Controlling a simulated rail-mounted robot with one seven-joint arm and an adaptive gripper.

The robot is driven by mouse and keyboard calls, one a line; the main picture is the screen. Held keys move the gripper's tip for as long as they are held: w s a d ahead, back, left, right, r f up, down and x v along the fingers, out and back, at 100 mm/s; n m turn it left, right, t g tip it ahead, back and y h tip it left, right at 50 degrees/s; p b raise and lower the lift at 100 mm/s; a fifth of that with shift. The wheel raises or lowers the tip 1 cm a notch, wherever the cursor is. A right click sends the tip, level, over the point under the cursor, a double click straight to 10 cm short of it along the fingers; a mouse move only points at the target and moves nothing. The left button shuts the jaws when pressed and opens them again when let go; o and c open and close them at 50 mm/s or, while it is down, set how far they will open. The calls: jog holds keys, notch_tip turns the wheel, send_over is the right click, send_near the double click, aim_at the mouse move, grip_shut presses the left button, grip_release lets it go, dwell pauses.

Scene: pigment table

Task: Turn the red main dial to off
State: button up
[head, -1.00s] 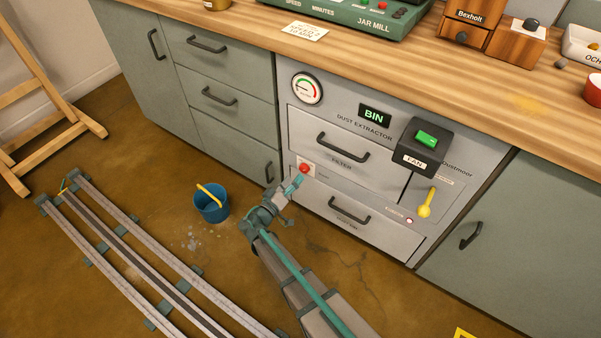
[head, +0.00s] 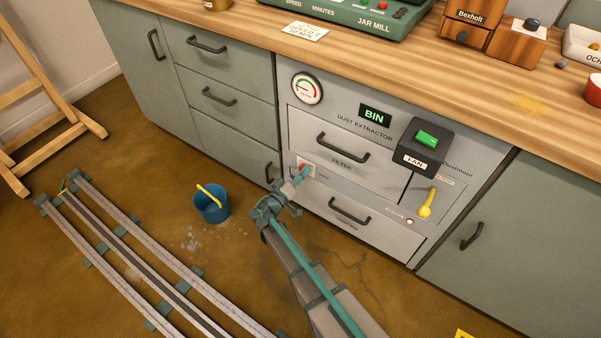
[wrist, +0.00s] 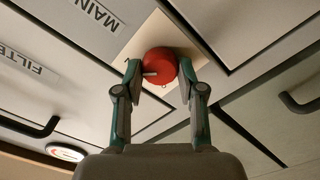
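The red main dial (wrist: 162,62) sits on a pale plate on the dust extractor's front in the wrist view. A short white mark shows on its lower left. In the head view the red dial (head: 302,167) is partly hidden by my gripper (head: 303,174). In the wrist view my gripper (wrist: 160,72) is open, with one fingertip on each side of the dial. A narrow gap shows on the left; I cannot tell whether either finger touches it. The off marking is not readable.
The filter drawer handle (head: 343,149) is above right of the dial, and a lower drawer handle (head: 349,211) is below right. A yellow lever (head: 427,203) and the fan switch box (head: 425,146) are farther right. A blue bucket (head: 211,207) stands on the floor.

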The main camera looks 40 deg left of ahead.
jog(key=shift+c, duration=1.2)
jog(key=n+p, duration=0.1)
jog(key=n, duration=0.8)
jog(key=n+p, duration=0.1)
jog(key=n, duration=0.7)
jog(key=shift+f+n, duration=0.2)
jog(key=shift+n, duration=0.2)
jog(key=o, duration=1.1)
